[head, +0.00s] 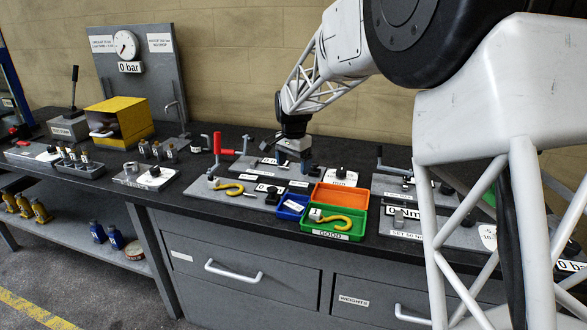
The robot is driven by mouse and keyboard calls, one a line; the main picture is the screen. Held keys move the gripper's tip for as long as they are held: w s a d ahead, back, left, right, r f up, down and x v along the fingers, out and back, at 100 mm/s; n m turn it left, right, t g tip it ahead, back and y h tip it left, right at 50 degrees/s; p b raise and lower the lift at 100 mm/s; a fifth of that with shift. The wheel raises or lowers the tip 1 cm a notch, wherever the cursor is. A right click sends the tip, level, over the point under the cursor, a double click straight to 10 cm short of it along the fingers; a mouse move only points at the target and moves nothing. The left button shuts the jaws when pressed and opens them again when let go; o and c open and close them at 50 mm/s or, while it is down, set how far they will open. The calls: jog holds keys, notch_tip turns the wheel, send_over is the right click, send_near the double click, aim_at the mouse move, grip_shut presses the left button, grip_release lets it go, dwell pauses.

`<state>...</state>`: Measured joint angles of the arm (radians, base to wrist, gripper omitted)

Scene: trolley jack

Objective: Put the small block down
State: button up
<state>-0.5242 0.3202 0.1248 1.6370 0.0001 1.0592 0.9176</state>
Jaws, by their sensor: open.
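My gripper (293,159) points down over the middle of the bench (222,209), just behind the coloured trays. Its jaws are open. It is small in the head view, and I cannot make out any block between the fingers. I cannot tell which of the small grey pieces around it is the small block. A grey plate with several small parts lies under and in front of the gripper.
A blue tray (291,206), an orange tray (327,196) and a green tray (338,236) marked GOOD stand in front. A yellow hook (335,219) lies in the green tray. A red-handled device (218,142) and a yellow box (119,121) stand left.

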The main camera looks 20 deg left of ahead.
dwell(0.8)
jog(key=s+d+r+n, duration=0.1)
jog(key=s+d+r, duration=0.2)
jog(key=s+d, duration=0.45)
jog(key=s+d+r+t, duration=0.1)
jog(key=s+d+r, duration=0.3)
jog(key=d, duration=0.6)
jog(key=s+d+r+n, duration=0.1)
jog(key=s+d+r, duration=0.3)
jog(key=d, duration=0.5)
jog(key=s+d+f, duration=0.2)
jog(key=s+d, duration=0.3)
jog(key=s, duration=0.5)
jog(key=s+d+f+n+t, duration=0.1)
jog(key=s+d+f, duration=0.1)
jog(key=s+d, duration=0.4)
jog(key=s+d+f+n, duration=0.1)
jog(key=s+d, duration=0.5)
jog(key=s, duration=0.7)
jog(key=shift+s+f+t, duration=0.3)
jog(key=shift+s+f, duration=0.1)
jog(key=shift+f, duration=0.1)
jog(key=shift+d, duration=0.1)
